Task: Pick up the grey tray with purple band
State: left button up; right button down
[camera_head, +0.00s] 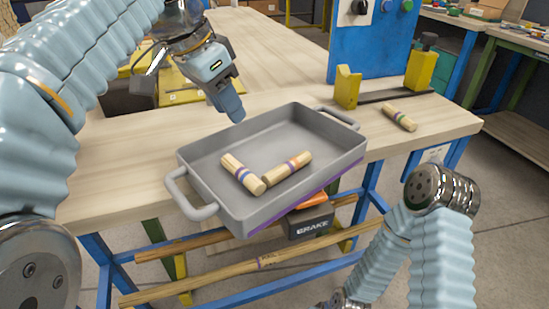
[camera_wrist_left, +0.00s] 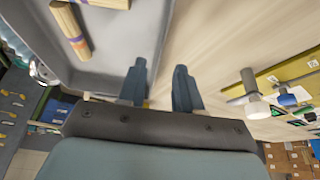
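The grey tray (camera_head: 225,212) sits at the front edge of the wooden table in the head view, its near side jutting over the edge. A purple band (camera_head: 305,205) shows low on its near right side. Two turned wood pieces with coloured stripes, one at the left (camera_head: 243,174) and one at the right (camera_head: 288,168), lie inside. My left gripper (camera_head: 236,112) is above the table behind the tray's far wall. In the left wrist view its two fingers (camera_wrist_left: 160,85) are apart with nothing between them, close to the tray's wall (camera_wrist_left: 120,80). My right gripper is not in view.
A loose striped wood piece (camera_head: 399,118) lies on the table at the right, near a yellow-ended stand (camera_head: 347,87). A dark box marked BRAKE (camera_head: 311,222) is under the tray's front edge. The table (camera_head: 120,170) is bare left of the tray.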

aim_at(261, 142)
pick_arm(q)
jog(key=x, duration=0.4)
jog(key=shift+w+d, duration=0.1)
jog(key=shift+d, duration=0.15)
grip_shut()
